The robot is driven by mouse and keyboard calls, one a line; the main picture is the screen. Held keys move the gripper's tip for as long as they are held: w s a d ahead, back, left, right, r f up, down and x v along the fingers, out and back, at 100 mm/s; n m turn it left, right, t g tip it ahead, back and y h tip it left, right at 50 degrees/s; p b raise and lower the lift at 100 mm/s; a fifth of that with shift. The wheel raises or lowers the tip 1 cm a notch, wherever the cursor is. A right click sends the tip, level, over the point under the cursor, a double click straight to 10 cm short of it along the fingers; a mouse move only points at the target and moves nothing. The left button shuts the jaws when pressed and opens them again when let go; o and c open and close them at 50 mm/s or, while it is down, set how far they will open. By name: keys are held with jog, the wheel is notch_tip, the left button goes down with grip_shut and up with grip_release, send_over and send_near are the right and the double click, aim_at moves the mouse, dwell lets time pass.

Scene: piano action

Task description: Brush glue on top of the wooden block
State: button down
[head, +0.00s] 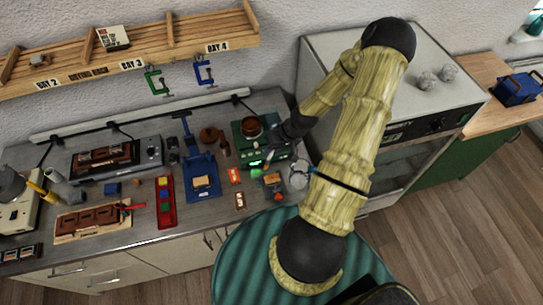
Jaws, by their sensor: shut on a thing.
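My gripper (275,149) is at the right part of the bench, beside the green heater (247,146) with a brown glue pot (251,127) on it. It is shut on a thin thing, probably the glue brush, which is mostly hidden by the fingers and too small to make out. A small orange-brown wooden block (272,179) lies at the bench front, below the gripper in the picture and apart from it. Another light wooden block (201,181) sits on a blue fixture. I cannot tell which block is the task's, nor whether either has glue on top.
A glass jar (299,174) stands close right of the orange-brown block. A red tray (165,201) with coloured pieces and a brown board (93,220) lie left. A drying rack (130,45) hangs above. A large pale appliance (400,90) stands right of the bench.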

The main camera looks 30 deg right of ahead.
aim_at(269, 163)
jog(key=shift+h, duration=0.8)
jog(key=shift+s+a+f+b, duration=0.25)
jog(key=shift+f+b, duration=0.45)
jog(key=shift+b, duration=0.3)
jog(key=shift+s+a+f+b, duration=0.3)
jog(key=shift+f+b, duration=0.45)
jog(key=shift+b, duration=0.3)
jog(key=shift+s+a+f+b, duration=0.25)
jog(key=shift+f+b, duration=0.45)
jog(key=shift+b, duration=0.3)
jog(key=shift+s+a+f+b, duration=0.25)
jog(key=shift+f+b, duration=0.3)
jog(key=shift+b, duration=0.55)
jog(key=shift+f+b, duration=0.5)
jog(key=shift+f, duration=0.1)
jog(key=shift+d, duration=0.1)
jog(key=d+p, duration=0.1)
jog(key=d, duration=0.1)
jog(key=s+d+p, duration=0.1)
jog(key=d, duration=0.1)
jog(key=shift+s+d, duration=0.15)
jog(key=shift+w+a+b, duration=0.2)
jog(key=shift+a+b, duration=0.1)
jog(key=shift+a, duration=0.45)
jog(key=shift+w+a+b, duration=0.2)
jog(key=shift+a+b, duration=0.1)
jog(key=shift+a, duration=0.5)
jog(key=shift+w+a+b, duration=0.2)
jog(key=shift+a+b, duration=0.1)
jog(key=shift+a, duration=0.45)
